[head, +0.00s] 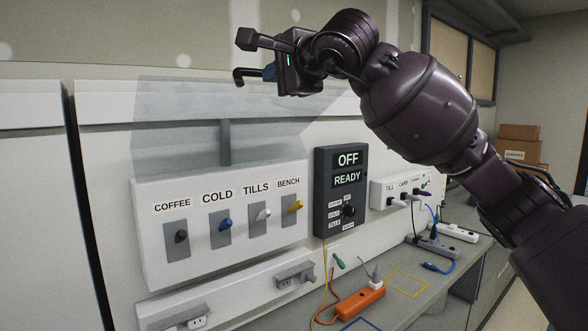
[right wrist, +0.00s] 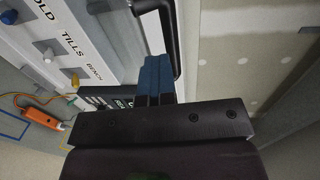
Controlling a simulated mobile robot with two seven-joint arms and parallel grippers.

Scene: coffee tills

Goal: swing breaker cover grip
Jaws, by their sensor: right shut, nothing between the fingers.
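The clear breaker cover (head: 170,115) is swung up above the white breaker panel (head: 150,245); its see-through sheet juts out over the switches. A dark hooked bar (head: 240,77), which looks like the cover grip, shows at the cover's raised edge; the right wrist view shows a dark bent bar (right wrist: 173,35) beside my fingertips. My right gripper (head: 269,72) is up at the raised cover, its blue fingers (right wrist: 155,78) together and empty, close to the bar. Whether they touch it I cannot tell. My left gripper is not in view.
The panel has COFFEE, COLD, TILLS and BENCH switches. A dark box (head: 327,190) reading OFF and READY is mounted to its right. An orange power strip (head: 359,304), cables and plugs lie along the counter below. Cardboard boxes (head: 518,145) stand at the far right.

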